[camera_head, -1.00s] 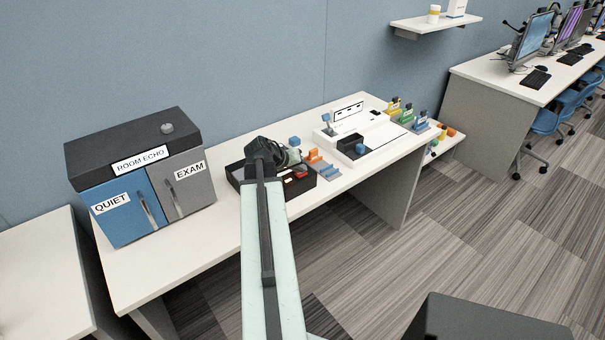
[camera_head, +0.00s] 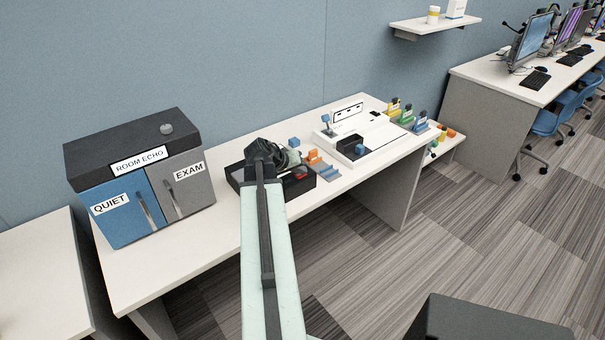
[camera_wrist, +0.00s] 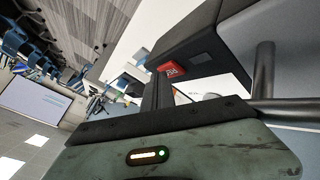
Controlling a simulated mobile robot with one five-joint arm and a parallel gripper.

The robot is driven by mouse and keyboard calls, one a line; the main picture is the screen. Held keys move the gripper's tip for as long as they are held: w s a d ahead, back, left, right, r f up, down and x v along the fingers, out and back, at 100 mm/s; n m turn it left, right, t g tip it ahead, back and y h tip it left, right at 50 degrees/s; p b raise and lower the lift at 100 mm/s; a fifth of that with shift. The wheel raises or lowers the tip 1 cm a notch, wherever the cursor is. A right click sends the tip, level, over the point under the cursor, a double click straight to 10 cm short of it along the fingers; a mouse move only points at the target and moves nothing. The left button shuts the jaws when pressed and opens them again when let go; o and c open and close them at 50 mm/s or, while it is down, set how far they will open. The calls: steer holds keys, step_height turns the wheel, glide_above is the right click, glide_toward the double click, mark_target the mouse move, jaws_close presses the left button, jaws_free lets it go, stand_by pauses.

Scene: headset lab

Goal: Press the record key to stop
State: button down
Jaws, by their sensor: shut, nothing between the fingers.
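A red key (camera_head: 300,172) sits at the right part of a low black tray-like unit (camera_head: 303,188) on the white desk. In the wrist view a red block with white lettering (camera_wrist: 171,67) shows beside dark surfaces; its lettering is too small to read surely. I cannot tell whether the fingertips touch anything.
A cabinet marked ROOM ECHO (camera_head: 140,160) stands left on the desk (camera_head: 190,258). Orange and blue blocks (camera_head: 317,162) lie right of the black unit. A white console (camera_head: 372,133) stands farther right, with coloured holders (camera_head: 408,115) beyond it. The desk front is clear.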

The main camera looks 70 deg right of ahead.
mark_target(296, 175)
steer(key=shift+w+d+r+p, duration=0.1)
steer(key=shift+w+r+p, duration=0.5)
steer(key=shift+w+p, duration=0.15)
step_height(296, 175, up, 3)
steer(key=p, duration=0.3)
steer(key=shift+w+d+f, duration=0.1)
steer(key=shift+f, duration=0.05)
steer(key=shift+r+p, duration=0.8)
steer(key=shift+r, duration=0.1)
steer(key=shift+r+p, duration=0.3)
